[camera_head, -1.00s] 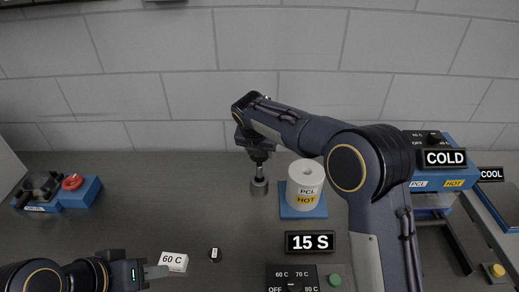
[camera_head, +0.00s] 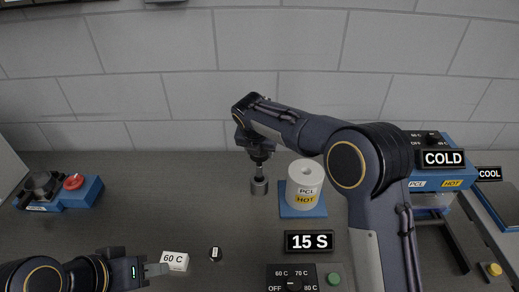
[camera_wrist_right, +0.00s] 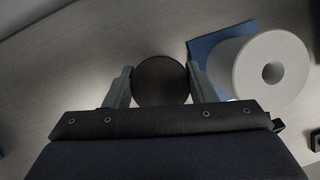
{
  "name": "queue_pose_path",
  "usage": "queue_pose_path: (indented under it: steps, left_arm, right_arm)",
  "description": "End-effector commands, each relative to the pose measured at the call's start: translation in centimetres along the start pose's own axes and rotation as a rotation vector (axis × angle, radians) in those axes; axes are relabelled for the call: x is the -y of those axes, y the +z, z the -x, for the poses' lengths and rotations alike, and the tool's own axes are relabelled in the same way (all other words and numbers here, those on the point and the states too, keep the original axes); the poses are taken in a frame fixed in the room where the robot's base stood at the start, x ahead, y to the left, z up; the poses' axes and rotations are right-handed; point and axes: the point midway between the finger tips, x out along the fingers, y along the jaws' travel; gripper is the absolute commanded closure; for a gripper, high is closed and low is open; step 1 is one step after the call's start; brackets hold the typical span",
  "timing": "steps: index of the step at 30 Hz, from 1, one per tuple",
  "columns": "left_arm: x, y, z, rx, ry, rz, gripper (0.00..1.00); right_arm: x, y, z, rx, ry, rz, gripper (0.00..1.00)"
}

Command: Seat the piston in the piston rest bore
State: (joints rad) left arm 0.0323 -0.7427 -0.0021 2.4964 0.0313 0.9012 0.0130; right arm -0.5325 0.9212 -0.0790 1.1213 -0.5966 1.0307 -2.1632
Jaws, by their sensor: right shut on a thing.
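In the head view my right gripper (camera_head: 260,158) points down behind the bench's middle and is shut on the piston (camera_head: 259,186), a grey metal cylinder held upright. In the right wrist view the piston's dark round end (camera_wrist_right: 161,81) sits between both fingers of my right gripper (camera_wrist_right: 160,88).
A white PCL HOT drum (camera_head: 305,188) stands on a blue plate (camera_head: 303,211) just right of the piston; the drum also shows in the right wrist view (camera_wrist_right: 252,80). A blue station (camera_head: 88,192) is far left.

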Motion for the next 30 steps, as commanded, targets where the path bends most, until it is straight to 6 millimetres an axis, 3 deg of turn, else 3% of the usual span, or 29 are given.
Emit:
queue_pose_path:
  steps: [30]
  left_arm:
    - [-0.24, -0.26, 0.51, 0.000, 0.000, 0.000, 0.64]
  right_arm:
    - [-0.02, -0.03, -0.01, 0.000, 0.000, 0.000, 0.74]
